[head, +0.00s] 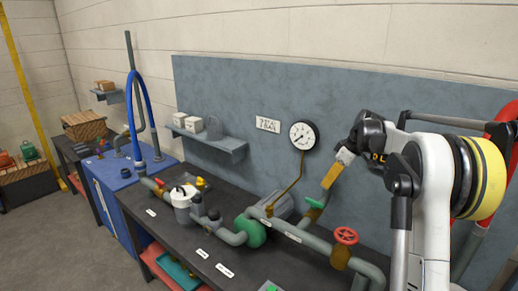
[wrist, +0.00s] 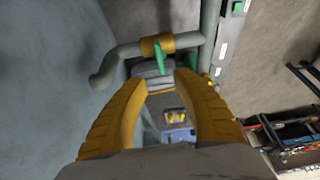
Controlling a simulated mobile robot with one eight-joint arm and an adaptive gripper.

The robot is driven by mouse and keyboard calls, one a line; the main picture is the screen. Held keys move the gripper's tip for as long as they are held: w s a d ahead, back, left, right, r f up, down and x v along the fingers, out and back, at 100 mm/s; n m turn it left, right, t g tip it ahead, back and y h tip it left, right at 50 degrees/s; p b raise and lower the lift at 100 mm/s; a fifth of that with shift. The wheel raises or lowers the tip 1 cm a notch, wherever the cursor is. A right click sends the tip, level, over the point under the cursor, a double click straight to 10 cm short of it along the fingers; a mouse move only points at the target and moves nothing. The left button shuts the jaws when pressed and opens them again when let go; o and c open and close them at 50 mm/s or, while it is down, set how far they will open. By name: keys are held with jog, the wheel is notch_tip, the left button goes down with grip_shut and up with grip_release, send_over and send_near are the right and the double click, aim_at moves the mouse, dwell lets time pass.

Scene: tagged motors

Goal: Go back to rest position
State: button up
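My gripper (head: 332,178) hangs over the right half of the dark workbench (head: 190,240), its yellow fingers pointing down. In the wrist view, the gripper (wrist: 160,82) shows two yellow fingers spread apart with nothing held between them. A green valve handle (head: 315,203) is just below the fingertips in the head view. It also shows in the wrist view (wrist: 164,54), beyond the tips on a brass fitting (wrist: 154,44). A grey motor (head: 280,206) with a green end (head: 250,232) lies on the bench. I cannot tell whether the fingers touch the handle.
A grey pipe with a red valve wheel (head: 346,235) runs along the bench's right part. A gauge (head: 303,135) and a shelf (head: 210,137) are on the back panel. A blue cabinet (head: 110,195) stands left. Bare floor (head: 50,240) lies in front.

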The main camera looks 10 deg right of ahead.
jog(key=s+a+r+m+t+h+b, duration=0.1)
jog(key=s+a+r+m+b, duration=0.15)
jog(key=s+a, duration=0.55)
jog(key=s+a+r+m+h+b, duration=0.1)
jog(key=s+a+b, duration=0.2)
jog(key=s+a, duration=0.45)
jog(key=s+a+f+m+t+b, duration=0.1)
jog(key=s+a+f, duration=0.3)
jog(key=s, duration=0.6)
jog(key=s+a+f+m+t+b, duration=0.1)
jog(key=s+a+f+m+b, duration=0.2)
jog(key=s+a+f, duration=0.2)
jog(key=s+f, duration=0.2)
jog(key=s, duration=0.2)
jog(key=shift+s+f+t+h, duration=0.3)
jog(key=shift+s+t+h, duration=0.1)
